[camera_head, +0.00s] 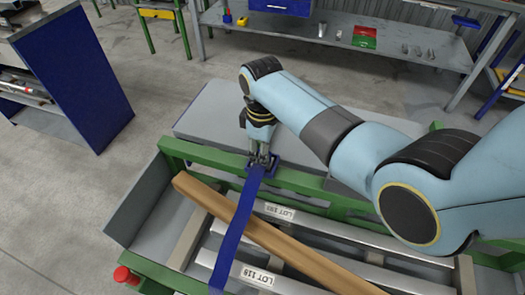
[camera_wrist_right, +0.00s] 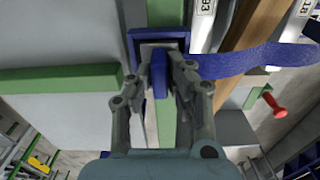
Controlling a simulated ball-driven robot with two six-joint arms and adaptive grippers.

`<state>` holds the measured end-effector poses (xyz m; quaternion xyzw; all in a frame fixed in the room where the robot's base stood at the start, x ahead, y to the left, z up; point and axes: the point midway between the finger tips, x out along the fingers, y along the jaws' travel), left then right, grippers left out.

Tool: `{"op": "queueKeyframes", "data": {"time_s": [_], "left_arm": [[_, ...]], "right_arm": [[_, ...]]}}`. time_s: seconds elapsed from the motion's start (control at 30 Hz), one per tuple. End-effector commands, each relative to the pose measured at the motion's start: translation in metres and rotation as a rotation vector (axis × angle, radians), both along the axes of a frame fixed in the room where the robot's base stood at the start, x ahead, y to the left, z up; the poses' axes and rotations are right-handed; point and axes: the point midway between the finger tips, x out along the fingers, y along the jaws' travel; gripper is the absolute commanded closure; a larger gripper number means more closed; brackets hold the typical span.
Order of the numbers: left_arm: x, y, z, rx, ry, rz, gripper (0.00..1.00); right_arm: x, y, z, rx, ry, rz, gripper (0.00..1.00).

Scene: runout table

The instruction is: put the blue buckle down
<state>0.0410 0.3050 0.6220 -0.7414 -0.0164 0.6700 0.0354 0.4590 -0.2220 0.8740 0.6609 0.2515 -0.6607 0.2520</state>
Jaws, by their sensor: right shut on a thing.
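My right gripper (camera_head: 261,160) reaches down over the green rail at the back of the runout table and is shut on the blue buckle (camera_head: 274,166). In the right wrist view the fingers (camera_wrist_right: 160,72) close from both sides on a blue upright part of the buckle, whose dark blue square frame (camera_wrist_right: 142,42) shows beyond them. A blue strap (camera_head: 237,226) runs from the buckle across a wooden beam towards the front; it also shows in the right wrist view (camera_wrist_right: 255,62). I cannot tell whether the buckle touches the rail. My left gripper is not in view.
The table's green frame (camera_head: 205,153) holds metal bars with white lot labels (camera_head: 280,212) and the wooden beam (camera_head: 300,253). A grey flat surface (camera_head: 215,120) lies behind the rail. A red knob (camera_head: 122,274) is at the front left corner.

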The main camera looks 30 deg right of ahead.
Motion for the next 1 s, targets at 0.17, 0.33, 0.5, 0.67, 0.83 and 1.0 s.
{"op": "queueKeyframes", "data": {"time_s": [0.17,0.33,0.5,0.67,0.83,1.0], "left_arm": [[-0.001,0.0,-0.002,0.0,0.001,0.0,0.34],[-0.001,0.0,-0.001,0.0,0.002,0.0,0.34],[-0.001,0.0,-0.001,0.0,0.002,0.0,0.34],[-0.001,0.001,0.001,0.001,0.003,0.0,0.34],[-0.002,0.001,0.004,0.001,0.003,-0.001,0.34],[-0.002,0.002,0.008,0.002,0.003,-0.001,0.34]], "right_arm": [[0.0,0.0,-0.003,0.0,0.0,0.0,1.0],[0.0,0.0,-0.002,0.001,0.001,0.0,0.62],[0.0,0.0,-0.002,0.001,0.001,0.0,0.61],[0.0,0.0,0.002,0.0,0.0,0.0,0.61],[0.001,0.0,0.027,0.001,-0.004,0.0,0.61],[0.0,0.001,0.066,0.001,-0.004,0.0,0.61]]}}
